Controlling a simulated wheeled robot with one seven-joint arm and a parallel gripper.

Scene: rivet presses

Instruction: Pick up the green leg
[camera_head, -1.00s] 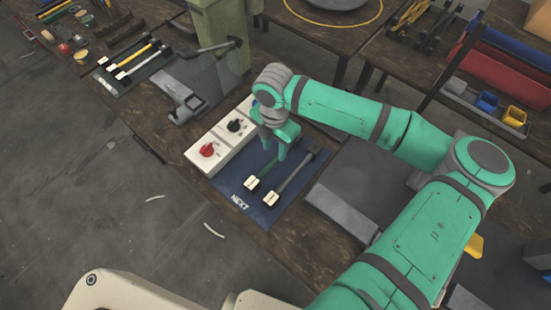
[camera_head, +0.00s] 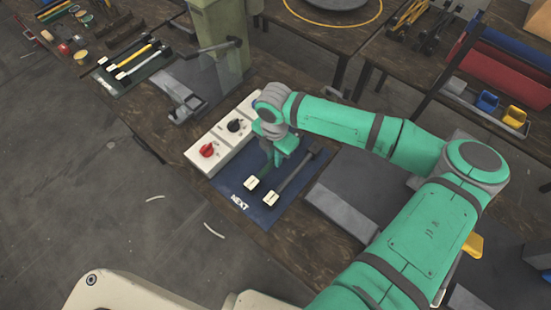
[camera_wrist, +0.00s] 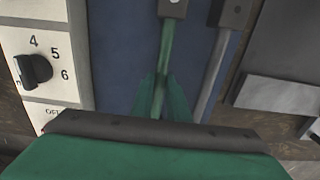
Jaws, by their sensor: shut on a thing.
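The green leg (camera_head: 264,172) lies on the blue mat marked NEXT (camera_head: 229,184), with a pale block at its near end. It also shows in the wrist view (camera_wrist: 167,45), running up to a dark end piece. My gripper (camera_head: 273,158) is down over the leg's far part. In the wrist view its green fingers (camera_wrist: 161,98) are on both sides of the leg and shut on it. The leg's far end is hidden under my gripper. A grey leg (camera_head: 292,178) lies beside it on the right, apart from the fingers.
A white control box (camera_head: 222,141) with a red and a black knob stands left of the mat. A dark plate with a grey front edge (camera_head: 341,213) lies to the right. A green press (camera_head: 222,40) stands behind. The mat's front is clear.

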